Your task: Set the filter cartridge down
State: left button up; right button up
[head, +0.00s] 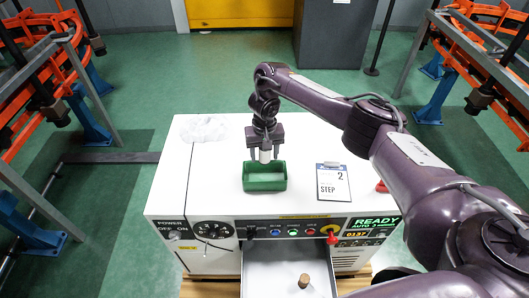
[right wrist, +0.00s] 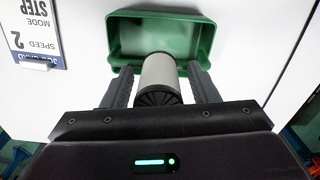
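The filter cartridge (right wrist: 159,74) is a pale grey cylinder with a dark ribbed end cap. It shows in the head view (head: 265,156) as a small light cylinder under my right gripper (head: 265,151). In the right wrist view my right gripper (right wrist: 161,84) has one dark finger on each side of the cartridge and appears shut on it. The cartridge is upright, its lower end over the near part of the green tray (right wrist: 116,42) in that view. In the head view it overlaps the back rim of the tray (head: 265,186). My left gripper is not in view.
The tray stands on a white machine top (head: 215,180), beside a sign card (head: 333,182). A crumpled clear sheet (head: 204,128) lies at the back left. In front are control knobs and an open drawer (head: 270,275) holding a small brown cylinder (head: 304,281). Orange racks stand on both sides.

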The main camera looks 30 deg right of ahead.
jog(key=shift+r, duration=0.1)
notch_tip(320, 180, up, 11)
jog(key=p, duration=0.5)
jog(key=shift+r+p, duration=0.15)
jog(key=shift+p, duration=0.2)
jog(key=shift+r, duration=0.6)
